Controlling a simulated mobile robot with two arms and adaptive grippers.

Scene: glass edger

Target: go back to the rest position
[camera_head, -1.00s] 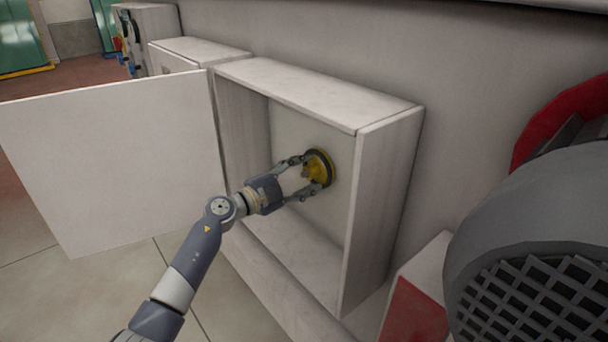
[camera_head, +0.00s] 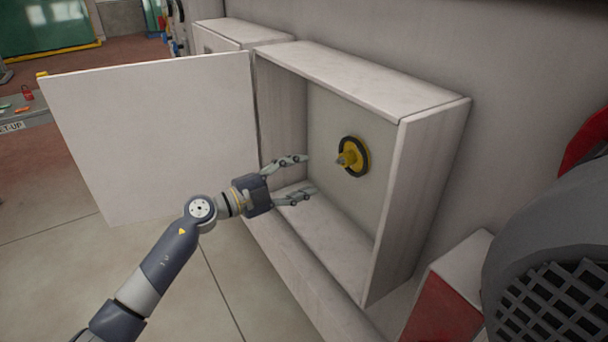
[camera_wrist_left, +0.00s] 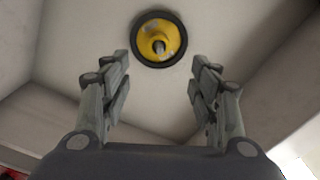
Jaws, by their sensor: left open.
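My left gripper (camera_head: 306,174) is open and empty at the mouth of an open wall cabinet (camera_head: 437,165). A round yellow knob with a black rim (camera_head: 354,157) is on the cabinet's back panel, ahead of the fingers and apart from them. The left wrist view also shows the yellow knob (camera_wrist_left: 159,39) beyond the two spread fingers (camera_wrist_left: 158,88), with nothing between them. My right gripper is in neither view.
The cabinet's white door (camera_head: 155,135) stands wide open to the left of my arm. A grey motor with a grille (camera_head: 560,240) and a red-fronted box (camera_head: 440,312) are at the right. Open tiled floor (camera_head: 60,270) lies at lower left.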

